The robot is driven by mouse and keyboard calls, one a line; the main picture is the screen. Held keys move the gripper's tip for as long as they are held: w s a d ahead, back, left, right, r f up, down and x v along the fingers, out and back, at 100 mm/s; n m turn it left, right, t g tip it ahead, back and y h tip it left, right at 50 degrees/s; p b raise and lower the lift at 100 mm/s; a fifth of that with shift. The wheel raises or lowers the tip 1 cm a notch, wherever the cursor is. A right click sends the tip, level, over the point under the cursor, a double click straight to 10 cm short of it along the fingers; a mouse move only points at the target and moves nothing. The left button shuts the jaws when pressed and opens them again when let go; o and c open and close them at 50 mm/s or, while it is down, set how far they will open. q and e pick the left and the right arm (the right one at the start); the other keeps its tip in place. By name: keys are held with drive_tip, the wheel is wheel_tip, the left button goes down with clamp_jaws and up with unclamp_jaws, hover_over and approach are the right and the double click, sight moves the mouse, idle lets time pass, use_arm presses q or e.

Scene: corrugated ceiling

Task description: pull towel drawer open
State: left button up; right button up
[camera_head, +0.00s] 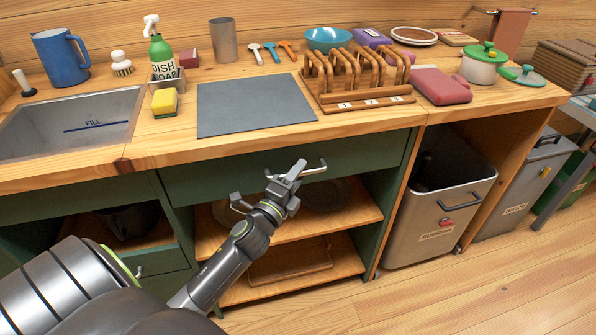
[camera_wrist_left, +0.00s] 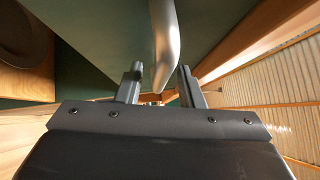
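A wide green drawer (camera_head: 355,153) sits under the countertop, above open shelves; no towel label is readable on it. It looks shut. Its silver bar handle (camera_head: 314,170) shows at the front, partly hidden by my left gripper (camera_head: 290,178). In the left wrist view the handle (camera_wrist_left: 164,45) reaches down between the two fingertips of my left gripper (camera_wrist_left: 160,86). The fingers are apart, with a gap visible on each side of the bar. My right gripper is in neither view.
Open shelves (camera_head: 350,212) with dishes and a tray lie below the drawer. A rubbish bin (camera_head: 437,205) stands to the right. A smaller drawer (camera_head: 155,262) is at lower left. The countertop holds a grey mat (camera_head: 255,104) and a wooden rack (camera_head: 360,102).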

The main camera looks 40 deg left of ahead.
use_arm(q)
drive_tip(key=shift+w, duration=0.25)
clamp_jaws()
drive_tip(key=shift+s, duration=0.1)
idle(0.3)
